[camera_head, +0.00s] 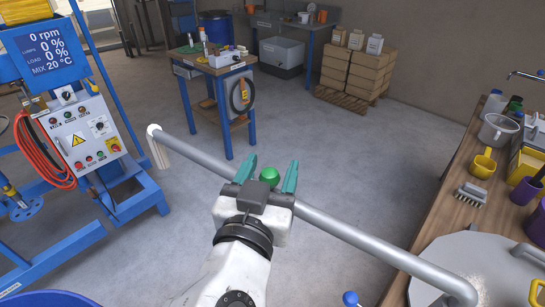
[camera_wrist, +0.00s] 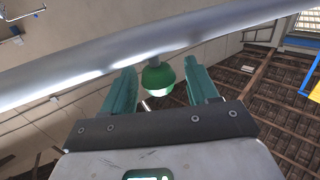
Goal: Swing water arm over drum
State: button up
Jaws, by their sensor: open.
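The water arm (camera_head: 355,235) is a long grey pipe running from the lower right to the upper left, with a pale downturned spout (camera_head: 158,150) at its left end. A green ball knob (camera_head: 269,176) sits by the middle of the pipe. My gripper (camera_head: 268,170) is open, with teal fingers on either side of the knob. In the wrist view the pipe (camera_wrist: 80,76) crosses beyond the fingertips, and the knob (camera_wrist: 157,78) is between the fingers with gaps visible. The rim of a blue drum (camera_head: 45,298) shows at the lower left, mostly cut off.
The blue mixer frame with its control panel (camera_head: 80,136) stands left. A wooden bench (camera_head: 455,172) with jugs and a brush (camera_head: 474,193) runs along the right, near a round steel lid (camera_head: 455,255). Floor under the spout is clear. A small table (camera_head: 215,66) stands behind.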

jog(key=shift+w+d, duration=0.15)
jog(key=shift+w, duration=0.65)
grip_shut()
